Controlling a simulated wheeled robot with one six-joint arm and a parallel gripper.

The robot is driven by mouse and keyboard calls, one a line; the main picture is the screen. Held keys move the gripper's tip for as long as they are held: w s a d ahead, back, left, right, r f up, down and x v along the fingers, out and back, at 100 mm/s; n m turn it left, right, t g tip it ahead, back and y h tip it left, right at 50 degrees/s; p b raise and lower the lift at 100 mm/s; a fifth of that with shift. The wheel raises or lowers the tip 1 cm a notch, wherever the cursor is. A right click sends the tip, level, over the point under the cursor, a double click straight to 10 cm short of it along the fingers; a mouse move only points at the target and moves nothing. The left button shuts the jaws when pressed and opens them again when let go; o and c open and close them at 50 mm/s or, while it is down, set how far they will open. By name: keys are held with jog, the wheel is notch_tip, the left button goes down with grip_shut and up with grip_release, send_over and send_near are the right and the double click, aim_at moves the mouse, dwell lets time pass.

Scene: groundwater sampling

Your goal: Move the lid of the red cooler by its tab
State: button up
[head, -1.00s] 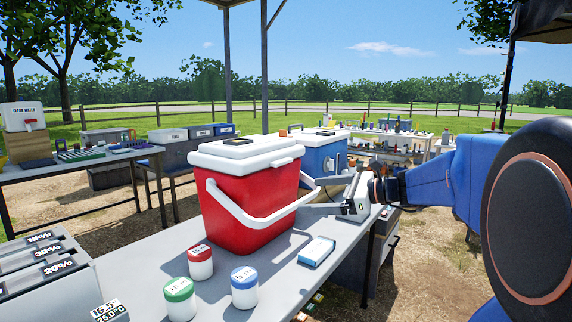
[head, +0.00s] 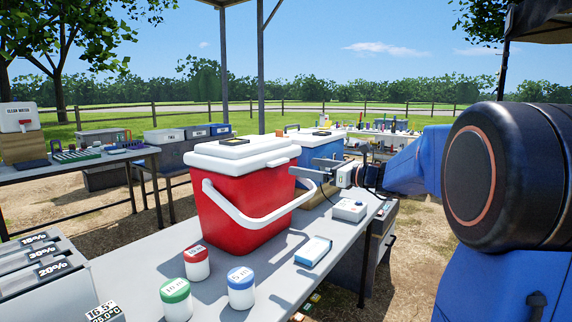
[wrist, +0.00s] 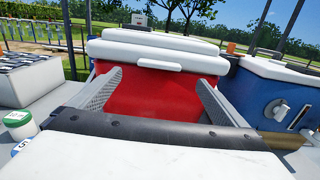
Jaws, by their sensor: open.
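The red cooler (head: 245,212) stands upright on the grey table in the head view, its white lid (head: 215,156) seated on top. A white tab (head: 283,160) sticks out from the lid's right side. In the wrist view the tab (wrist: 153,65) is a horizontal white bar on the near edge of the lid (wrist: 150,40), above the red wall (wrist: 155,95). My gripper (head: 303,178) is open and empty to the right of the cooler, near tab height. In the wrist view its two fingers (wrist: 159,78) are spread wide, one either side of the tab. I see no contact.
The cooler's white handle (head: 245,220) hangs across its front. A blue cooler (head: 318,149) stands close behind. Green-capped (head: 176,300), red-capped (head: 197,266) and blue-capped (head: 241,290) jars stand in front, with a blue-and-white case (head: 313,251) at right.

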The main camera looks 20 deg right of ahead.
aim_at(282, 161)
jog(key=x, duration=0.9)
jog(key=shift+a, duration=0.1)
jog(key=shift+r, duration=0.1)
jog(key=c, duration=1.5)
